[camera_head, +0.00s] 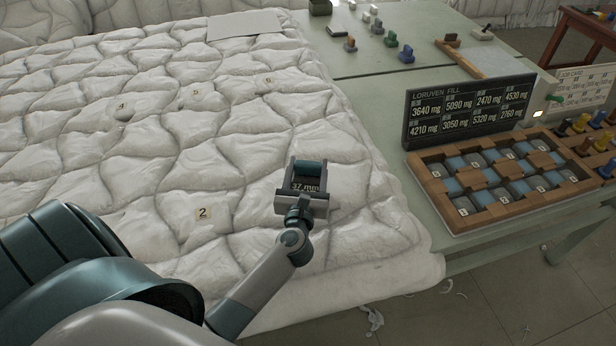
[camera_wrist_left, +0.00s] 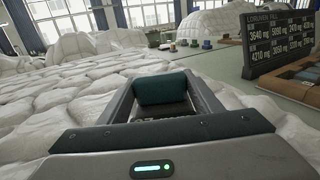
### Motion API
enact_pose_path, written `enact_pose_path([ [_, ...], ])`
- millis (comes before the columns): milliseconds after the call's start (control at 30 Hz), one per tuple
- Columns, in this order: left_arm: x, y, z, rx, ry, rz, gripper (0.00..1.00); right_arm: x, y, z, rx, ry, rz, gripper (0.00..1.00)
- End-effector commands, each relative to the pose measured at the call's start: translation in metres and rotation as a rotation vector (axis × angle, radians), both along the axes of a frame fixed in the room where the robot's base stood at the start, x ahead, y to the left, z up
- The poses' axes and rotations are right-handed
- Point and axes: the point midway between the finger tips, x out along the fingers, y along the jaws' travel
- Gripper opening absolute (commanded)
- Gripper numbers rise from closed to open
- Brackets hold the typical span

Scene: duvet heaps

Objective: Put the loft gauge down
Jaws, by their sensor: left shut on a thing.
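The loft gauge (camera_head: 308,186) is a small dark block with a teal top and a readout of 37 mm. My left gripper (camera_head: 308,178) is shut on it, with a grey finger on each side. It is over the right part of the white quilted duvet (camera_head: 225,150); I cannot tell whether the gauge touches the cloth. In the left wrist view the gauge's teal part (camera_wrist_left: 161,89) sits between the fingers (camera_wrist_left: 162,100). My right gripper is in neither view.
A pale green table (camera_head: 425,185) adjoins the duvet on the right. It bears a dark display board (camera_head: 468,110) and a wooden tray (camera_head: 420,165) with several compartments. Several small coloured pieces stand at the back. Small numbered tags, one marked 2 (camera_head: 203,213), lie on the duvet.

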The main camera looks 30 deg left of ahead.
Motion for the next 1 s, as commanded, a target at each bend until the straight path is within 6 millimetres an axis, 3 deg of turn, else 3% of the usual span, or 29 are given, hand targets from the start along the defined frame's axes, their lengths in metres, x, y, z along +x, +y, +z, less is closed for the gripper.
enact_pose_path([
  [267, 0.0, 0.0, -0.001, 0.002, -0.001, 0.0, 0.1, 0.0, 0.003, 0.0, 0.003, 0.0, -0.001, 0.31],
  [600, 0.001, 0.0, -0.036, 0.003, -0.001, 0.0, 0.1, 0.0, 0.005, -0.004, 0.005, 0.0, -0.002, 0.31],
  [1000, 0.0, 0.0, -0.04, 0.001, -0.003, 0.0, 0.1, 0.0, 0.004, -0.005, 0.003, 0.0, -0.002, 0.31],
])
